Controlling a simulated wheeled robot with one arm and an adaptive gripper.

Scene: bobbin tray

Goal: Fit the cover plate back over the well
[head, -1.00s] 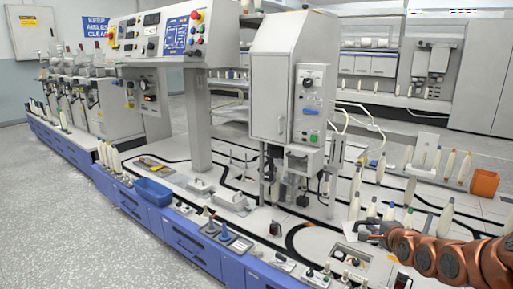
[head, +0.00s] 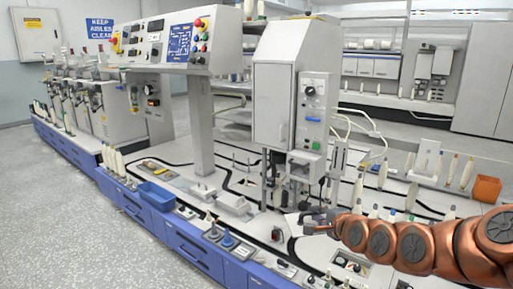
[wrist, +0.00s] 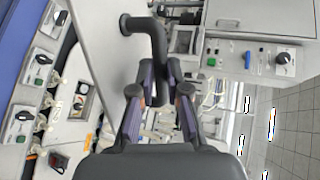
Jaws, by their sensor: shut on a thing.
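My gripper (head: 318,222) reaches in from the right in the head view, above the machine bed. In the wrist view its two fingers (wrist: 160,98) are shut on a dark bent handle (wrist: 150,42). The handle appears to belong to a pale grey plate (wrist: 98,38), seen behind it, which I take as the cover plate. In the head view a pale plate-like surface (head: 299,226) shows beside the fingertips, partly hidden by them. An opening with small parts inside, probably the well (head: 346,262), lies in front of my arm; it also shows in the wrist view (wrist: 80,102).
A tall grey machine housing (head: 284,95) stands behind the gripper. Bobbins (head: 382,174) stand on the bed behind my arm, near an orange bin (head: 487,188). A blue tray (head: 156,193) lies at the left. Small controls (head: 228,240) line the front edge.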

